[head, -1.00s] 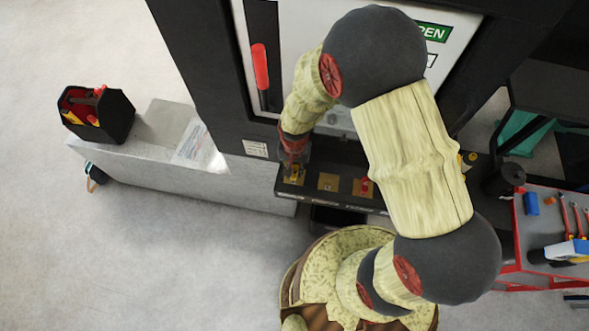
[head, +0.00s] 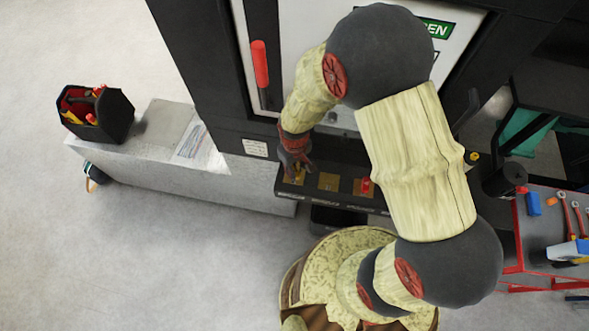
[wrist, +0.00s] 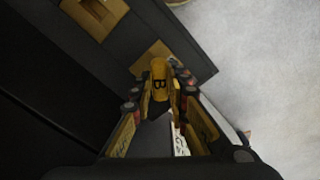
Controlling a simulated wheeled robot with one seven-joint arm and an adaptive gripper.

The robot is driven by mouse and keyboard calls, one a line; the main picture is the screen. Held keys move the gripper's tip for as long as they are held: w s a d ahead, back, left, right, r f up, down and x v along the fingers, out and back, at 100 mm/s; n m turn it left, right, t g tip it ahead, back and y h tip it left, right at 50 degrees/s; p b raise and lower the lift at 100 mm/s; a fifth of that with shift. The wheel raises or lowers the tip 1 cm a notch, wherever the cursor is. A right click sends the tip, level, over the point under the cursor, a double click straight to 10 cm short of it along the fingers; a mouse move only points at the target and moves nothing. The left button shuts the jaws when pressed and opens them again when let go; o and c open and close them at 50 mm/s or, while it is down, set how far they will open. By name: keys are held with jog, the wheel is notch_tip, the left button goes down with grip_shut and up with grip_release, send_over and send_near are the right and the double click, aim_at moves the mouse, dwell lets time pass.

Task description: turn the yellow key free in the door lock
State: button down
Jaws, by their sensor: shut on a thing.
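The yellow key (wrist: 160,82), marked with a black B, shows in the wrist view between my fingertips. My gripper (wrist: 155,92) is shut on it. The key is over a brass plate (wrist: 150,57) near the end of a black shelf; I cannot tell whether its tip sits in the plate. In the head view my gripper (head: 298,168) reaches down to the left end of the shelf, and the key is a small yellow patch mostly hidden by the fingers. The door lock cannot be made out clearly behind my arm.
The black shelf (head: 335,199) carries more brass plates, one with a red key (head: 365,185). Above it is a pale door with a red handle (head: 260,64). A toolbox (head: 97,112) stands on a grey block at left. A red tool cart (head: 513,245) is at right.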

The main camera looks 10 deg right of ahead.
jog(key=n, duration=0.8)
jog(key=shift+n+b, duration=0.3)
jog(key=c, duration=1.7)
grip_release()
jog(key=shift+o, duration=0.2)
jog(key=shift+r+p, duration=2.5)
jog(key=shift+r, duration=1.3)
